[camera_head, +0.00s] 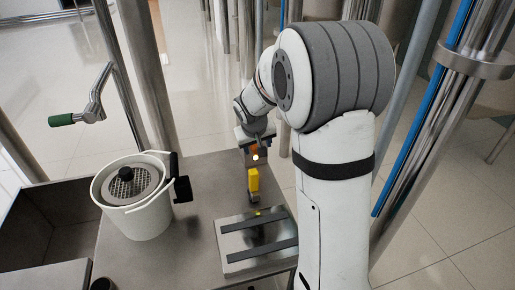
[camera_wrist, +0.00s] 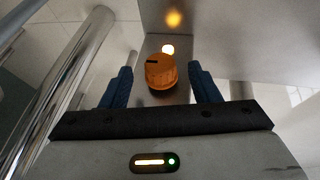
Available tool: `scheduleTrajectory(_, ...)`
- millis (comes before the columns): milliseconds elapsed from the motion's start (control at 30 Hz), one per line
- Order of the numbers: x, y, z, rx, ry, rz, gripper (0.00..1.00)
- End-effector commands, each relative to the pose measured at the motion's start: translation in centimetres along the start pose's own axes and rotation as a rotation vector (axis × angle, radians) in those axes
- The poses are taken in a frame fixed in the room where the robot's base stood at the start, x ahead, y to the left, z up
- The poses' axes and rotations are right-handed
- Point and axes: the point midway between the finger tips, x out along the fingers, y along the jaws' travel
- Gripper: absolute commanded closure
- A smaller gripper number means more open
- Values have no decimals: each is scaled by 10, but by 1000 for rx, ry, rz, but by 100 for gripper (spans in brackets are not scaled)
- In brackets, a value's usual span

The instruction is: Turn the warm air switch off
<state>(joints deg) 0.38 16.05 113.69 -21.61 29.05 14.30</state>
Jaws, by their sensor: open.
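The warm air switch appears to be the orange round knob (camera_wrist: 160,73) in the middle of the wrist view, on a grey metal panel (camera_wrist: 225,30). A dark mark shows on the knob's top edge, left of centre. A small lamp (camera_wrist: 168,49) just above the knob glows. My gripper (camera_wrist: 161,69) is open, its two blue fingers on either side of the knob with visible gaps; the wrist view does not show contact. In the head view the knob (camera_head: 257,149) is small and partly hidden by my gripper (camera_head: 255,133).
A yellow part (camera_head: 253,180) stands below the knob, near a metal plate with dark strips (camera_head: 256,243). A white pot (camera_head: 136,198) stands left on the metal table. Vertical steel pipes (camera_head: 153,80) and a green-handled crank (camera_head: 62,120) stand around.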

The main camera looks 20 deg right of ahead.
Motion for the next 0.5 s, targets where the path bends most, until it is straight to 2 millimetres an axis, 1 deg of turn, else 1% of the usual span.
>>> scheduleTrajectory(33, 8, 0, 0, 0, -1, 0, 44)
scheduleTrajectory(200, 19, 0, 0, 1, 0, -1, 44)
scheduleTrajectory(467, 20, 0, 0, 0, 1, -1, 44)
scheduleTrajectory(500, 20, 0, 0, 0, 1, -1, 47)
